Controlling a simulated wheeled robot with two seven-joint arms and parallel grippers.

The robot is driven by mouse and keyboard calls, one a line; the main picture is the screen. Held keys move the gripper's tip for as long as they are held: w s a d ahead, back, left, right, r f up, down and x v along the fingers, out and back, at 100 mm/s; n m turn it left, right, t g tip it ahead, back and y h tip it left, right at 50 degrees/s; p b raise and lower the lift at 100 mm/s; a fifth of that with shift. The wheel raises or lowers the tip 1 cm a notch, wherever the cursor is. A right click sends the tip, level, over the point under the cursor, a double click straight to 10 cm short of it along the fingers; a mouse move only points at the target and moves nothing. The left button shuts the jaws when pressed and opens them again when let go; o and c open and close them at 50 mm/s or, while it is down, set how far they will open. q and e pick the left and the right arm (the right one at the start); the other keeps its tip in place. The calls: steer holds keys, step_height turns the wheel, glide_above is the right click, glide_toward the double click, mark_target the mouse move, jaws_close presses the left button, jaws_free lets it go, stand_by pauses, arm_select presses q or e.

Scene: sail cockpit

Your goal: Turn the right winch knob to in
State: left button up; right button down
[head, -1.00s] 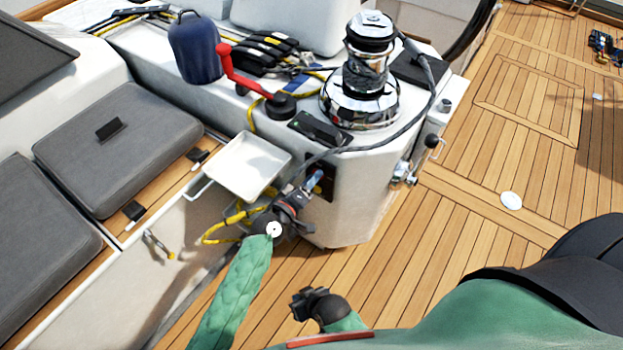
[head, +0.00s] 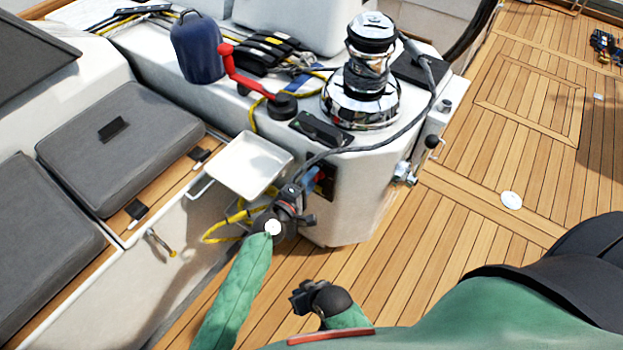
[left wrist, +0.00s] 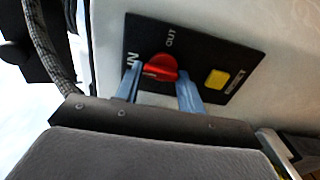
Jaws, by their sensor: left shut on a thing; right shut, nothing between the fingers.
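The winch panel (left wrist: 222,58) is a black plate on the white console's side, marked IN and OUT, seen in the left wrist view. Its red knob (left wrist: 160,68) sits below the OUT label and right of the IN label. I cannot tell which label it points to. My left gripper (left wrist: 159,88) has its blue fingers on both sides of the knob, shut on it. In the head view my left gripper (head: 312,182) is at the panel (head: 327,182), mostly covering it. My right gripper (head: 298,298) is shut and empty, low over the deck.
A yellow square button (left wrist: 217,79) is on the same panel. A white tray (head: 247,163) sticks out left of my left gripper. The chrome winch (head: 362,85) and a red-handled crank (head: 240,72) are on the console top.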

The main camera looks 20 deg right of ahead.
steer(key=shift+w+r, duration=0.1)
steer(key=shift+r, duration=0.05)
arm_select(q)
steer(key=o, duration=1)
steer(key=shift+c, duration=0.2)
arm_select(e)
steer(key=shift+s+f, duration=0.2)
steer(key=shift+f, duration=0.1)
arm_select(q)
steer(key=b+v, duration=0.1)
steer(key=v, duration=0.6)
steer(key=shift+s+a, duration=0.2)
steer(key=shift+a, duration=0.1)
arm_select(e)
steer(key=shift+t, duration=0.3)
step_height(320, 180, down, 4)
steer(key=shift+w+f, duration=0.15)
steer(key=shift+f, duration=0.1)
